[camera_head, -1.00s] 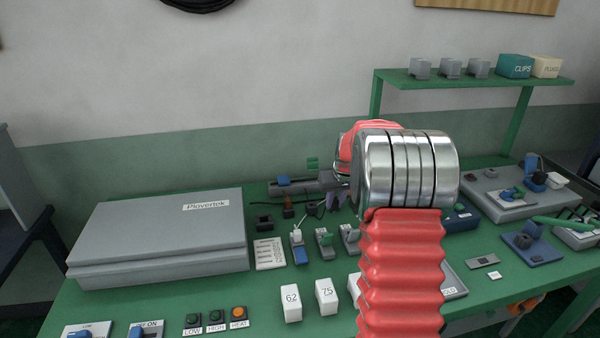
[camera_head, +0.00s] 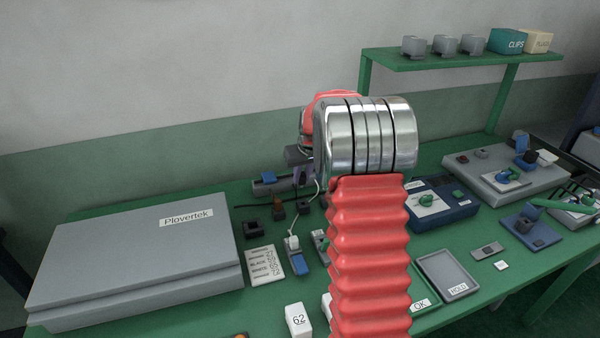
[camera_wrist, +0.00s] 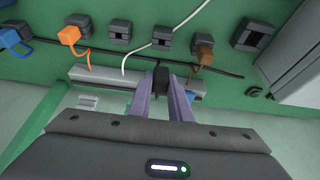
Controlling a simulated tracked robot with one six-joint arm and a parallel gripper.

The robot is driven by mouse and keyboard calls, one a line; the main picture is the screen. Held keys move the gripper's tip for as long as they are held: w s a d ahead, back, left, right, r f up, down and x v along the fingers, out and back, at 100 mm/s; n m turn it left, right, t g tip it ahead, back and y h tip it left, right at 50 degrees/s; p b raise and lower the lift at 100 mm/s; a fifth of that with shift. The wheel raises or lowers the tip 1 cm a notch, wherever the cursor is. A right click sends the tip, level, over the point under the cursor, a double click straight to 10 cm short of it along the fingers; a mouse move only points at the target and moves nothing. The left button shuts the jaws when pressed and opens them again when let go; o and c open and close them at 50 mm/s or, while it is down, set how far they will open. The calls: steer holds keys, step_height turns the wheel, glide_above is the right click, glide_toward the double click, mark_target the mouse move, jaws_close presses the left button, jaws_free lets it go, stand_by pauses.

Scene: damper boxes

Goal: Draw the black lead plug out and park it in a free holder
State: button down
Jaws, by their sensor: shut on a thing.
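In the wrist view my gripper (camera_wrist: 165,82) is shut on a small black plug (camera_wrist: 160,78), held between its two purple-grey fingers. The plug shows in front of a long grey block (camera_wrist: 95,76); I cannot tell whether it touches the block. Several dark holders (camera_wrist: 119,30) stand in a row across the table. One holds a brown plug (camera_wrist: 204,54), one an orange plug (camera_wrist: 69,35). The holder (camera_wrist: 162,36) in line with my fingers shows no plug. In the head view my arm hides much of the gripper (camera_head: 300,176), which is beside the grey block (camera_head: 264,188).
A black cable (camera_wrist: 225,71) and a white cable (camera_wrist: 190,18) cross near the holders. A large grey Plovertek case (camera_head: 140,245) lies at left. A printed card (camera_head: 263,264), a blue-and-white plug unit (camera_head: 293,245) and a white block marked 62 (camera_head: 298,319) stand in front.

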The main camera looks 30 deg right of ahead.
steer(key=shift+d, duration=0.1)
stand_by(0.3)
steer(key=shift+f, duration=0.15)
steer(key=shift+s+f, duration=0.1)
steer(key=shift+f, duration=2.7)
steer(key=shift+s, duration=0.15)
steer(key=shift+f, duration=1.05)
steer(key=c, duration=1.5)
jaws_free()
steer(key=shift+c, duration=0.2)
